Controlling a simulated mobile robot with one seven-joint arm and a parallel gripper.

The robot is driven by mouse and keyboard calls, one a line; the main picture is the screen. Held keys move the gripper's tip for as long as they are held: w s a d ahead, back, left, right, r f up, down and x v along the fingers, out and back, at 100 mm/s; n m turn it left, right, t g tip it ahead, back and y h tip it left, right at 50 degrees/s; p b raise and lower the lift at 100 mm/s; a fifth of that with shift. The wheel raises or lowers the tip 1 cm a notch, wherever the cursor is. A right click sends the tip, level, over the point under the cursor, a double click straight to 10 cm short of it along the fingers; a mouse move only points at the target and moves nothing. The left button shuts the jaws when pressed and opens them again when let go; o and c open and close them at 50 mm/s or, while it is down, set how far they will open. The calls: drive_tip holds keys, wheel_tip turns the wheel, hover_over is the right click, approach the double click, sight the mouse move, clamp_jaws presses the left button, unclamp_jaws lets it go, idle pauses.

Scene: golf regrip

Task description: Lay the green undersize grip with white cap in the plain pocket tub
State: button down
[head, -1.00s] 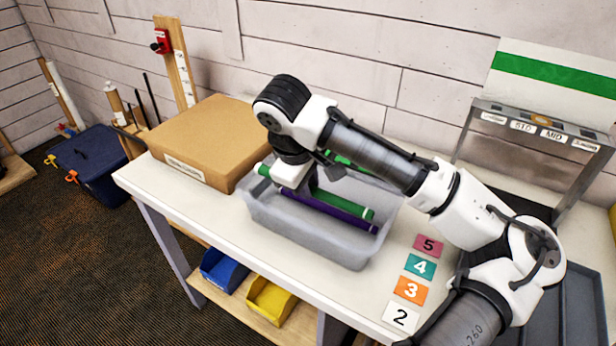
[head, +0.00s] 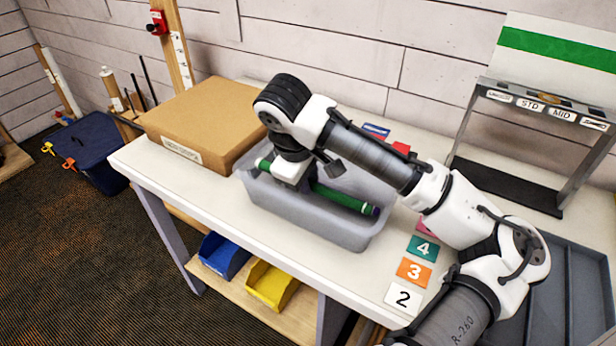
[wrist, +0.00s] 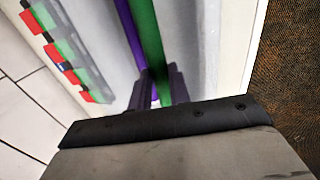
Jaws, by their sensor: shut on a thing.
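My gripper (head: 298,186) is inside the outline of the grey tub (head: 318,227) and shut on the green grip (head: 340,198). In the wrist view the fingers (wrist: 160,92) straddle the green grip (wrist: 148,40). A purple grip (wrist: 131,32) lies alongside it; in the head view only a dark purple tip shows by the green grip's right end. I cannot tell whether the green grip touches the tub floor.
A cardboard box (head: 205,125) stands close left of the tub. Numbered cards (head: 413,272) lie to the right, and blue and red items (head: 376,131) lie behind. A labelled rack (head: 540,115) and a dark tray (head: 570,290) are at the right.

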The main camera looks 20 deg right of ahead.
drive_tip(key=c, duration=1.2)
unclamp_jaws()
drive_tip(key=shift+c, duration=0.2)
drive_tip(key=shift+r, duration=0.1)
wheel_tip(320, 180, up, 10)
drive_tip(key=p, duration=0.9)
